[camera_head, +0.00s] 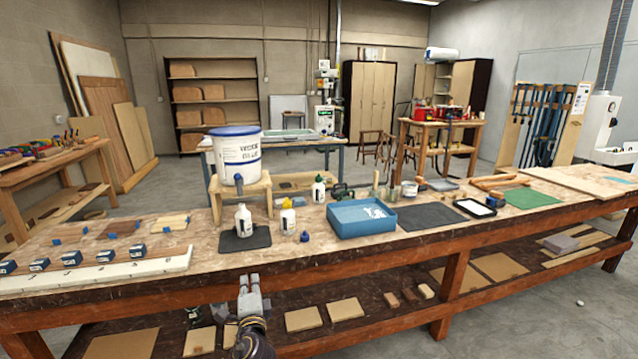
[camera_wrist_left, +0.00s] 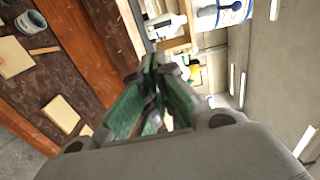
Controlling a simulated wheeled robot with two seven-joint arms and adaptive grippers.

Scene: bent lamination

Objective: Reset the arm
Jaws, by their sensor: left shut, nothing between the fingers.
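My left gripper (camera_head: 249,283) shows low in the head view, in front of the workbench's front edge and below its top. Its fingers are together with nothing between them. In the left wrist view the green-padded fingers (camera_wrist_left: 160,75) meet at the tips, pointing toward the bench. My right gripper is not in view. The long wooden workbench (camera_head: 330,262) runs across the head view, with a lower shelf under its top.
A white bottle (camera_head: 243,222) stands on a dark mat nearest my left gripper. A white bucket (camera_head: 235,158) with a blue lid stands on a small stool behind it. A blue tray (camera_head: 361,218) lies to the right. Flat boards (camera_head: 303,319) lie on the lower shelf.

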